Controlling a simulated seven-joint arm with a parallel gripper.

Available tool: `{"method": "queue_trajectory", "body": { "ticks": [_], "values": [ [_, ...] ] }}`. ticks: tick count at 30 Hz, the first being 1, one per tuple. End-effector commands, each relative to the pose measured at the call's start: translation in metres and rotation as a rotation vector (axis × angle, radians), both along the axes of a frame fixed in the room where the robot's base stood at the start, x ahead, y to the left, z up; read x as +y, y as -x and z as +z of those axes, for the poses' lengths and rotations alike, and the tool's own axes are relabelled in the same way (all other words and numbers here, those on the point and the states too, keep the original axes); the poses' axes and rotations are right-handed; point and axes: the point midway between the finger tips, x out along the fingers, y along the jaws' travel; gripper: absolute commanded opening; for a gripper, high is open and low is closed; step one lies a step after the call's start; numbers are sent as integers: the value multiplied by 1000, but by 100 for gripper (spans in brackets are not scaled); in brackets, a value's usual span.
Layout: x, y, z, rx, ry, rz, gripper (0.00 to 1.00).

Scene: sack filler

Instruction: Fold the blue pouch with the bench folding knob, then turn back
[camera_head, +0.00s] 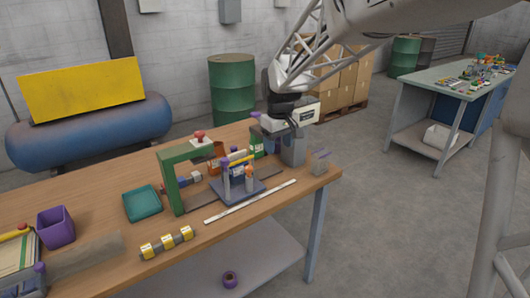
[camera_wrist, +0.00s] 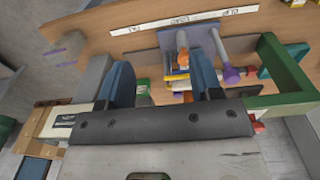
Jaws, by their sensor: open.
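A bench fixture on a blue-grey plate (camera_head: 252,194) stands near the table's front right. It has upright posts, a yellow bar (camera_head: 240,159) and a purple knob (camera_head: 226,164). Dark blue material, perhaps the blue pouch (camera_head: 237,171), shows between the posts, partly hidden. In the wrist view the purple knob (camera_wrist: 231,75) is on a grey arm right of my fingers, beside an orange-topped piece (camera_wrist: 183,58). My gripper (camera_wrist: 160,65) is open, with two blue fingers and nothing clearly held. In the head view my gripper (camera_head: 284,135) is behind and right of the fixture.
A green frame (camera_head: 177,182) with a red knob stands left of the fixture. A white lettered strip (camera_head: 250,202) lies in front. A teal tray (camera_head: 143,204), purple bin (camera_head: 56,227) and yellow-marked blocks (camera_head: 167,243) lie left. A grey block (camera_head: 292,151) stands near my gripper.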

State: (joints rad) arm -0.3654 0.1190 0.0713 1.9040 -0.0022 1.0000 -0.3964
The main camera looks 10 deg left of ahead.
Motion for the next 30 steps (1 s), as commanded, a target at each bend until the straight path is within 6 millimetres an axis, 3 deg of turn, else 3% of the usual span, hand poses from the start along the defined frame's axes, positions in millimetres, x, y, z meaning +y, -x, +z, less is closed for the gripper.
{"method": "queue_trajectory", "body": {
  "ticks": [9, 15, 30],
  "values": [
    [71, -46, -37, 30, 13, 129, 59],
    [100, -62, -53, 40, 18, 180, 59],
    [109, -66, -59, 43, 20, 197, 59]
  ]
}}
